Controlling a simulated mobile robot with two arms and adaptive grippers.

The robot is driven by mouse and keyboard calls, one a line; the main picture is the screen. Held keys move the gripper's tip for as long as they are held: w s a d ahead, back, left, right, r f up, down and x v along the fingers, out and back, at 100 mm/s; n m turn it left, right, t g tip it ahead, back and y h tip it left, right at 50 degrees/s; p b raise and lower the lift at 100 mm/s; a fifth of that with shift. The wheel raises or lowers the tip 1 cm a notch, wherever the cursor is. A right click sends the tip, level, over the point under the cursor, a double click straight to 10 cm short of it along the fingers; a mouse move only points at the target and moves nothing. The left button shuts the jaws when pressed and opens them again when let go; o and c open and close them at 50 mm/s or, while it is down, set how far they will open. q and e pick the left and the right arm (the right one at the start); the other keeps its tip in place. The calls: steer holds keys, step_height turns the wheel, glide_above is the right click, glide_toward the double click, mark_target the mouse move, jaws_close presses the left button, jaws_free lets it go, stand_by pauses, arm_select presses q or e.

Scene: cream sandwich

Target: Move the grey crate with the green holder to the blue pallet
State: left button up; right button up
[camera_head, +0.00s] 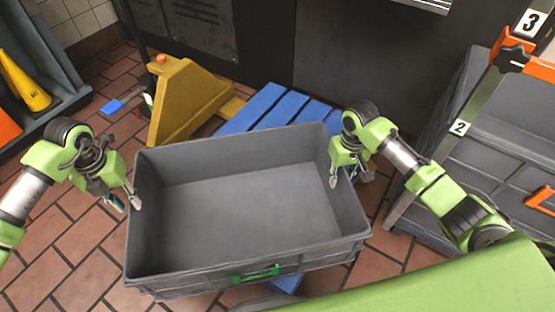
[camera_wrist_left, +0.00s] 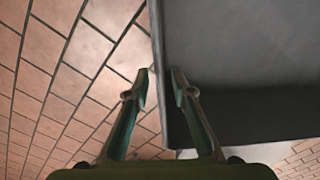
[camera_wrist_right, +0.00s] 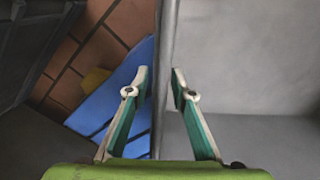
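The empty grey crate (camera_head: 240,215) is in the middle of the head view, with a green holder (camera_head: 256,273) on its near wall. The blue pallet (camera_head: 262,108) shows behind the crate, and a bit of blue shows below its near side; the crate hides the rest. I cannot tell whether the crate touches it.
A yellow pallet-jack body (camera_head: 188,105) stands behind the crate's left side. A grey shelf (camera_head: 490,160) with number labels is at the right. Brick-tiled floor (camera_head: 60,245) is clear at the left.

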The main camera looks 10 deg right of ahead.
arm_select(q)
steer(key=shift+r, duration=1)
arm_select(e)
steer(key=shift+r, duration=0.25)
step_height(320, 180, up, 12)
steer(key=shift+f, duration=0.25)
